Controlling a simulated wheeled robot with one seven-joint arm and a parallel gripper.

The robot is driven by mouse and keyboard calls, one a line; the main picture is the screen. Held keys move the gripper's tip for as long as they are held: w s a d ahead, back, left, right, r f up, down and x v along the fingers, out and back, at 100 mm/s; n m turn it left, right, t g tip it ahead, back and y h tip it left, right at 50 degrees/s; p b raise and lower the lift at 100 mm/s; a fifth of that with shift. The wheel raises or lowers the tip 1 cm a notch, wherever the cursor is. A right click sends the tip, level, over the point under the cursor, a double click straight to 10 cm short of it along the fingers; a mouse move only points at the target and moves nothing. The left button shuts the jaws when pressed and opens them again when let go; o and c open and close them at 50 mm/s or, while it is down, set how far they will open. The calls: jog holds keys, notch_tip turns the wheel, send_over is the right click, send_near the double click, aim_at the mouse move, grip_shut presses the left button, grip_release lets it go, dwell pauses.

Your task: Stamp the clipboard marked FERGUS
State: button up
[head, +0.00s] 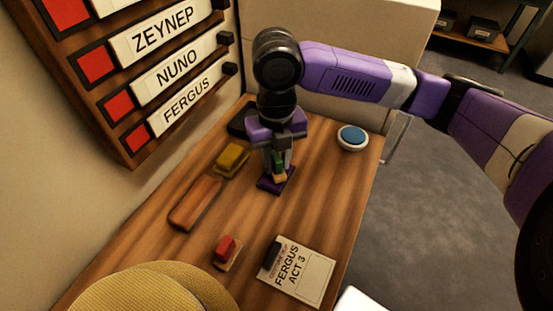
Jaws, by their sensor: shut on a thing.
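The clipboard marked FERGUS ACT 3 (310,278) lies flat near the front of the wooden table, with a dark clip at its upper left. My gripper (278,158) points down over the middle of the table, behind the clipboard. It is shut on a small green and orange block (279,172), which looks like a stamp; the fingers partly hide it. The block is over or on a flat purple pad (271,186); I cannot tell if they touch. A red block on a tan base (227,250) sits left of the clipboard.
A yellow block (232,158) and a brown wooden case (195,204) lie to the left. A blue-topped round dish (352,138) stands at the right edge. A straw hat (155,290) fills the front left. A wall board (130,146) carries names including FERGUS.

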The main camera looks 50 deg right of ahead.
jog(key=shift+r+p, duration=2.25)
jog(key=shift+r, duration=1)
